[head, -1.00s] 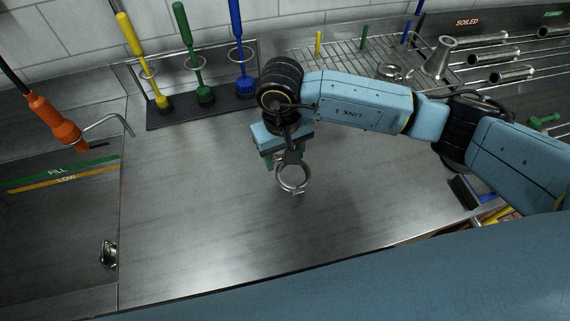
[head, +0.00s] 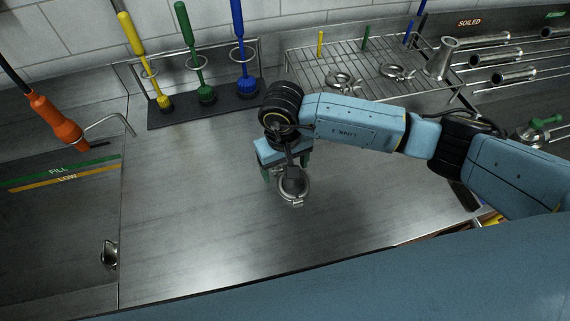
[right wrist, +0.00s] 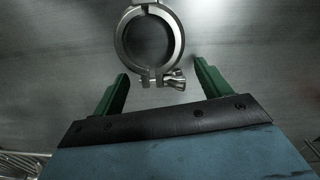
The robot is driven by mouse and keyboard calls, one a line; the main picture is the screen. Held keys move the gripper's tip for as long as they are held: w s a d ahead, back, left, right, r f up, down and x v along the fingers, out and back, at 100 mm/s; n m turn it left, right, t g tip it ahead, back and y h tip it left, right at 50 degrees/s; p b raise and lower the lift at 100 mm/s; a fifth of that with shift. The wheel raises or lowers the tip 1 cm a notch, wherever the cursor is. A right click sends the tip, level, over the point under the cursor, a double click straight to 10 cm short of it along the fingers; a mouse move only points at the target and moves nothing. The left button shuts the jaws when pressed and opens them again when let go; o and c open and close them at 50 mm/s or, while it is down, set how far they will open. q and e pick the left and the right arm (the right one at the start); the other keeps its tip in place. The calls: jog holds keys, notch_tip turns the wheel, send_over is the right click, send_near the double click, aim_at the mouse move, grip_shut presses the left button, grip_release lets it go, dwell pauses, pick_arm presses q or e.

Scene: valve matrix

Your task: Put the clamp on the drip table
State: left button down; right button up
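A silver ring clamp (head: 296,200) with a wing nut is at the bare steel worktop (head: 200,230), just in front of my right gripper (head: 286,176). In the right wrist view the clamp (right wrist: 123,45) appears ahead of the right gripper (right wrist: 162,70), its nut between the fingertips. The green fingers are spread and show gaps on both sides of the nut. I cannot tell whether the clamp touches the worktop. A raised wire rack (head: 310,68) stands at the back; I cannot tell which surface is the drip table. My left gripper is out of view.
Two more clamps, one (head: 343,80) left of the other (head: 397,72), lie on the rack beside a metal cone (head: 441,58). Yellow, green and blue brushes stand in a black holder (head: 200,115). An orange-handled tool (head: 55,120) hangs left. The worktop's middle left is clear.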

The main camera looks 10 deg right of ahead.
aim_at(283, 166)
jog(key=shift+r, duration=0.2)
notch_tip(283, 166, up, 12)
jog(key=b, duration=0.1)
jog(key=shift+a, duration=0.2)
jog(key=shift+f, duration=0.1)
